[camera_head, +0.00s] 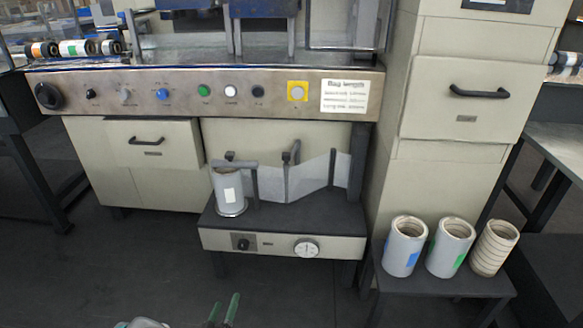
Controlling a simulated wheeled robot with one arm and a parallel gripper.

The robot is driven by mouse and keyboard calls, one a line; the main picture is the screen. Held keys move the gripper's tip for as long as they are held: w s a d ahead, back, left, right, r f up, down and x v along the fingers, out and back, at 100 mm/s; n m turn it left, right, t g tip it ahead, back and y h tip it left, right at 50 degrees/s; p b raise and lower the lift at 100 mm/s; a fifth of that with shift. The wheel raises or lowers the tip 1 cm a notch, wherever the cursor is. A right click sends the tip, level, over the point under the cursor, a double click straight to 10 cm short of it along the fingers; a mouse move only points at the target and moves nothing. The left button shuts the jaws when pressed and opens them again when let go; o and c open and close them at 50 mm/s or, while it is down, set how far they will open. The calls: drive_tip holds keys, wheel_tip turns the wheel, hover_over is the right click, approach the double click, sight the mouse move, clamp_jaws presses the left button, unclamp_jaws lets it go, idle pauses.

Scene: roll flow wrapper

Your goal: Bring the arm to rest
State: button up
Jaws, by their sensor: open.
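My gripper (225,304) shows at the bottom edge, left of centre, as two green fingers with a gap between them. It is open, with nothing seen between the fingers. It is over the dark floor, in front of the wrapping machine and apart from it. Most of my arm is out of the picture.
The machine's low shelf (325,209) carries a film roll (229,190) with film led to the right. A dark stool (450,284) at right holds a blue-labelled roll (404,246), a green-labelled roll (449,247) and a striped roll (494,248). The floor (120,270) at left is clear.

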drive_tip(key=w+r+m+g+y, duration=0.3)
drive_tip(key=w+r+m+g, duration=0.15)
drive_tip(key=r+g, duration=0.35)
drive_tip(key=s+d+r+g+y+p, duration=0.1)
drive_tip(key=s+d+r+g, duration=0.1)
drive_tip(key=d+r, duration=0.3)
drive_tip(key=s+d+r+g+y, duration=0.1)
drive_tip(key=s+d+r, duration=0.1)
drive_tip(key=r, duration=0.5)
drive_tip(key=s+d+r+m+g+h, duration=0.1)
drive_tip(key=s+d+r+g, duration=0.2)
drive_tip(key=s+d, duration=1)
drive_tip(key=s+d+r+m+g+h, duration=0.1)
drive_tip(key=s+d+r+g+h, duration=0.1)
drive_tip(key=s+d+r, duration=0.8)
drive_tip(key=s+d+g+p, duration=0.1)
drive_tip(key=s+d, duration=0.3)
drive_tip(key=s, duration=0.2)
drive_tip(key=shift+s+d+g, duration=0.15)
drive_tip(key=shift+s+g, duration=0.05)
drive_tip(key=shift+g, duration=0.2)
